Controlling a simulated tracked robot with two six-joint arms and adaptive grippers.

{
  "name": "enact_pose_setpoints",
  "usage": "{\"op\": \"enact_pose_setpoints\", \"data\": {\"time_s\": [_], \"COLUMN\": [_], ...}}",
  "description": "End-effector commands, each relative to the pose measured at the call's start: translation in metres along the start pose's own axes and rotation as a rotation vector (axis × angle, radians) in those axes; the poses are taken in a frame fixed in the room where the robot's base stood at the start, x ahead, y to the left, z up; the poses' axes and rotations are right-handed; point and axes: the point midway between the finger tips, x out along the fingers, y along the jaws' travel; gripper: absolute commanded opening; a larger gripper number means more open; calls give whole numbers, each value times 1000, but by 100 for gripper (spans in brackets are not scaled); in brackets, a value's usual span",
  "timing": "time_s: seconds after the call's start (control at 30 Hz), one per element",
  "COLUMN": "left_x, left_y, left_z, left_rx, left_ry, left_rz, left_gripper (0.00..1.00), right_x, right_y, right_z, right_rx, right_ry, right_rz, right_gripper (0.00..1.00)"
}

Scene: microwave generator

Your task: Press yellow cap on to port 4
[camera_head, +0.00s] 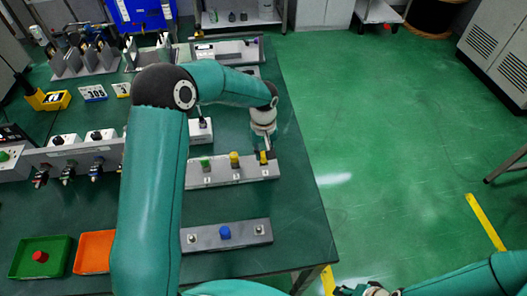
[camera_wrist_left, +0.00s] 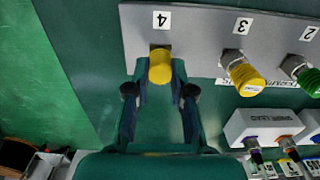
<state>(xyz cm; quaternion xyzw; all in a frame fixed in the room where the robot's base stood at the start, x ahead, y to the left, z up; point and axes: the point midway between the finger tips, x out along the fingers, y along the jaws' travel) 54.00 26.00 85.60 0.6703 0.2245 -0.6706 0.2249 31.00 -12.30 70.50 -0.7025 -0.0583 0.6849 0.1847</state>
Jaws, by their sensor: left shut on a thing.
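The yellow cap (camera_wrist_left: 160,66) sits at port 4, just below its number label (camera_wrist_left: 161,20) in the left wrist view. It also shows at the right end of the grey port strip (camera_head: 222,175) in the head view (camera_head: 263,157). My left gripper (camera_wrist_left: 159,76) is shut on this cap, with a finger on each side of it. In the head view the left gripper (camera_head: 267,151) reaches down to the strip's right end. How far the cap sits on the port is hidden. My right gripper (camera_head: 362,290) is partly in view at the bottom edge; its fingers are unclear.
Port 3 holds another yellow cap (camera_wrist_left: 245,78) and port 2 a green cap (camera_wrist_left: 308,80). A second grey strip with a blue cap (camera_head: 225,232) lies nearer. Green (camera_head: 58,240) and orange (camera_head: 80,263) trays stand at left. The table's right edge is close to port 4.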

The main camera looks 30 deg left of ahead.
Motion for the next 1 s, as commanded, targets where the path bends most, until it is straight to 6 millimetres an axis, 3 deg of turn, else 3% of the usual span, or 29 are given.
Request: {"op": "enact_pose_setpoints", "data": {"time_s": [0.5, 0.53, 0.7, 1.0], "left_x": [11, 10, 10, 9], "left_y": [0, 0, 0, 0], "left_z": [0, 0, 0, 0], "left_rx": [0, 0, 0, 0], "left_ry": [0, 0, -1, 0], "left_rz": [0, 0, 0, 0], "left_gripper": [0, 24, 52, 52], "right_x": [10, 9, 8, 8], "right_y": [3, 3, 3, 3], "right_z": [0, 0, 0, 0], "right_rx": [0, 0, 0, 0], "right_ry": [0, 0, 0, 0], "right_rz": [0, 0, 0, 0], "right_gripper": [40, 40, 40, 40]}}
